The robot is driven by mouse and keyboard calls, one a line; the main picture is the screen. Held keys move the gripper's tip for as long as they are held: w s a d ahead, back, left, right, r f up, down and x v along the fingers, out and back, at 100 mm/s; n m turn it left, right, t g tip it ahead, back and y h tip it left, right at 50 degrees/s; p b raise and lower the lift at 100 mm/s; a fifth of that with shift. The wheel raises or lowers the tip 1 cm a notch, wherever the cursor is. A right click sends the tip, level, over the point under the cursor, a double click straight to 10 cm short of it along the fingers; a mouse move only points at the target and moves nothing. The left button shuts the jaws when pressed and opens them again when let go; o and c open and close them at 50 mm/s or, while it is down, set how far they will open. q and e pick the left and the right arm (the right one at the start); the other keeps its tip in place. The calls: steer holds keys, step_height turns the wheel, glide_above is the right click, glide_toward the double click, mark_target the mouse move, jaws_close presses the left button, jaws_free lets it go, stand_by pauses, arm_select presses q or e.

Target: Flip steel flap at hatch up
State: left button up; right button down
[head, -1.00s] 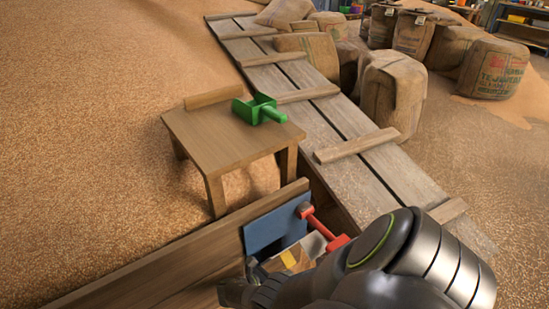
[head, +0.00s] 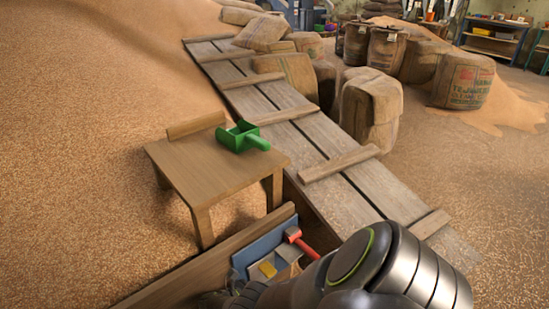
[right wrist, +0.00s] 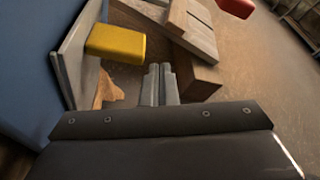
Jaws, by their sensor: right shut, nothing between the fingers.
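The steel flap (right wrist: 78,50) is a thin grey plate beside a blue panel (right wrist: 25,70) in the right wrist view. It stands steeply there, with a yellow tab (right wrist: 115,40) sticking out from it. In the head view the yellow tab (head: 267,269) shows small in front of the blue panel (head: 262,243), behind the wooden board. My right gripper (right wrist: 160,84) is shut and empty, its fingertips just below and right of the tab, apart from it in the picture. In the head view my arm hides most of this gripper. My left gripper is not in view.
A red-handled lever (head: 300,242) stands right of the flap. A wooden board (head: 210,262) borders the hatch. A small wooden table (head: 205,175) holds a green scoop (head: 240,137). A plank ramp (head: 330,170) and sacks (head: 370,105) lie beyond, with grain heaped at left.

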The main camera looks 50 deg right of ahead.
stand_by(0.5)
steer(key=v, duration=1.2)
